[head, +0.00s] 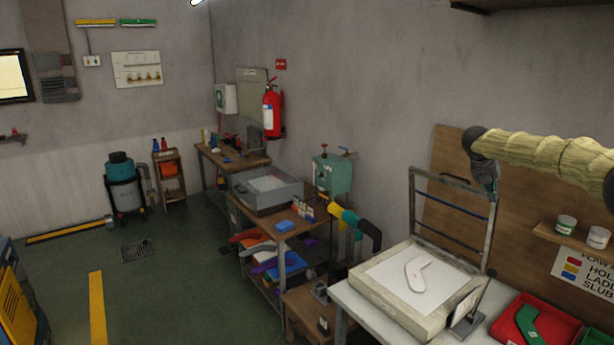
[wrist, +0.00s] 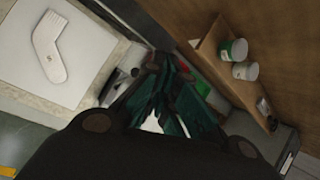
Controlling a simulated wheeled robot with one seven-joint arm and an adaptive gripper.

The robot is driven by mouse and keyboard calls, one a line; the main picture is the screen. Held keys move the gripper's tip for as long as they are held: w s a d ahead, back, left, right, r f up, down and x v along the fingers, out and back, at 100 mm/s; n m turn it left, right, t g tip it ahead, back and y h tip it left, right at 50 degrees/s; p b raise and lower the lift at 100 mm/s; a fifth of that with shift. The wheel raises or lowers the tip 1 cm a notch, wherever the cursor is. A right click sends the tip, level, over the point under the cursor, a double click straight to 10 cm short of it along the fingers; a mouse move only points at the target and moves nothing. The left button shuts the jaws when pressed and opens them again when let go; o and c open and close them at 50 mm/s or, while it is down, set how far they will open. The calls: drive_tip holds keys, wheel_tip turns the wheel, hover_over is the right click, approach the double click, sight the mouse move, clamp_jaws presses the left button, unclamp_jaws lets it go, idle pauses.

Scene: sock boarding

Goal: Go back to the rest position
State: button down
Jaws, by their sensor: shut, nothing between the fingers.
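My gripper (head: 487,192) hangs in the air in the head view, fingers down, above the right rear of the bench and in front of the wooden backboard. It is shut and empty. A white sock (head: 417,275) lies flat on a white sheet on the beige press bed (head: 443,321). The sock also shows in the wrist view (wrist: 48,50), apart from my gripper. A metal frame (head: 413,213) stands upright at the back of the bed.
A red tray (head: 563,322) with a dark green sock-shaped piece is right of the press. A wooden shelf (head: 556,235) with two jars (head: 566,224) juts from the backboard near my arm. Workbenches (head: 277,227) line the wall leftward. The green floor (head: 170,290) is mostly clear.

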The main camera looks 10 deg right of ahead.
drive_tip(key=w+a+f+n+t+h+b, duration=0.2)
drive_tip(key=a+f+n, duration=0.5)
drive_tip(key=a+f, duration=0.45)
drive_tip(key=w+a+f+n+t+h+b, duration=0.1)
drive_tip(key=w+a+f+n+t+b, duration=0.1)
drive_tip(key=a+f+n, duration=0.75)
drive_tip(key=s+a+f+n+t+y+b, duration=0.1)
drive_tip(key=s+a+f+n+y, duration=0.1)
drive_tip(key=s+a+f+n, duration=0.7)
drive_tip(key=s+a+f+n+t+y+b, duration=0.15)
drive_tip(key=s+a+f, duration=0.25)
drive_tip(key=a+f, duration=1.05)
drive_tip(key=s+a+f+n+g+y+b, duration=0.15)
drive_tip(key=s+a+f+n, duration=0.3)
drive_tip(key=s+f, duration=0.55)
drive_tip(key=s+a+f+n+g+y+b, duration=0.1)
drive_tip(key=s+a+f+n+y+b, duration=0.25)
drive_tip(key=s, duration=1.05)
drive_tip(key=s+a+f+n+g, duration=0.1)
drive_tip(key=s+n, duration=0.2)
drive_tip(key=s, duration=0.6)
drive_tip(key=s+a+f+n+g, duration=0.1)
drive_tip(key=s+n+g, duration=0.1)
drive_tip(key=s, duration=0.7)
drive_tip(key=s+a+f+n+g+y, duration=0.1)
drive_tip(key=s+n+g, duration=0.1)
drive_tip(key=s, duration=0.7)
drive_tip(key=shift+s+a+f+n, duration=0.25)
drive_tip(key=shift+s+n, duration=0.15)
drive_tip(key=shift+n, duration=0.5)
